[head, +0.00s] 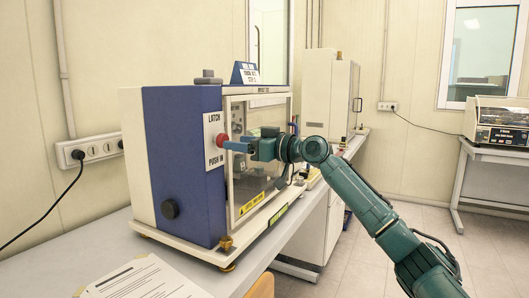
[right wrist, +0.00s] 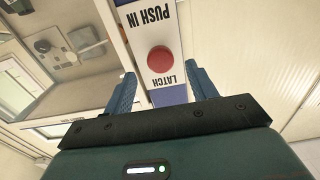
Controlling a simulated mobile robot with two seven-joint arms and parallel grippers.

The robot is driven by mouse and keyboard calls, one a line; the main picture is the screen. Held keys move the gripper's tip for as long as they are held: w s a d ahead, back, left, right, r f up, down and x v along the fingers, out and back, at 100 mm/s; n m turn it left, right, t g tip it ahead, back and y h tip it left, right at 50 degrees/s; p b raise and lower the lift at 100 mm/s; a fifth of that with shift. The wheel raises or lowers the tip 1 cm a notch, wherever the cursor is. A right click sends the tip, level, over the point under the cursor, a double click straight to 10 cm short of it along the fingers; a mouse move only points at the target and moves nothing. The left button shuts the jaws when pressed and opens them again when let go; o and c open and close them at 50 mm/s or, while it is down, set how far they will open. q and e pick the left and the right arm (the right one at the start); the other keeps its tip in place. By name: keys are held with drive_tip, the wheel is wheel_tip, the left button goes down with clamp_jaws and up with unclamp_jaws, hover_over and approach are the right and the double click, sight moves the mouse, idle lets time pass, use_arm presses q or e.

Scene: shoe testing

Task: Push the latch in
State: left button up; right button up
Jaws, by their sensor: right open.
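The latch is a round red button (head: 221,140) on a white plate (head: 212,161) lettered "LATCH" and "PUSH IN". The plate is on the blue front corner of the testing machine (head: 180,115). My right gripper (head: 232,146) reaches in from the right, its blue fingers level with the button and close to it. In the right wrist view the red button (right wrist: 160,60) shows upside-down lettering around it and lies between and beyond the two open fingers (right wrist: 162,75). Nothing is between the fingers. I cannot tell whether a finger touches the button. My left gripper is out of view.
The machine stands on a grey bench (head: 110,252) with printed sheets (head: 148,279) in front. Its glazed door (head: 258,190) is beside my right gripper. A wall socket strip (head: 92,151) is at left. Another device (head: 500,122) stands on a far table. Floor at right is clear.

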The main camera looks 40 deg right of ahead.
use_arm(q)
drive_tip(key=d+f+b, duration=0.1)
drive_tip(key=b, duration=0.2)
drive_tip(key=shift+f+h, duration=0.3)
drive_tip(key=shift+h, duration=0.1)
use_arm(e)
drive_tip(key=v, duration=0.8)
drive_tip(key=shift+s, duration=0.2)
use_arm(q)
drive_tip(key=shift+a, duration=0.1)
use_arm(e)
drive_tip(key=shift+d, duration=0.1)
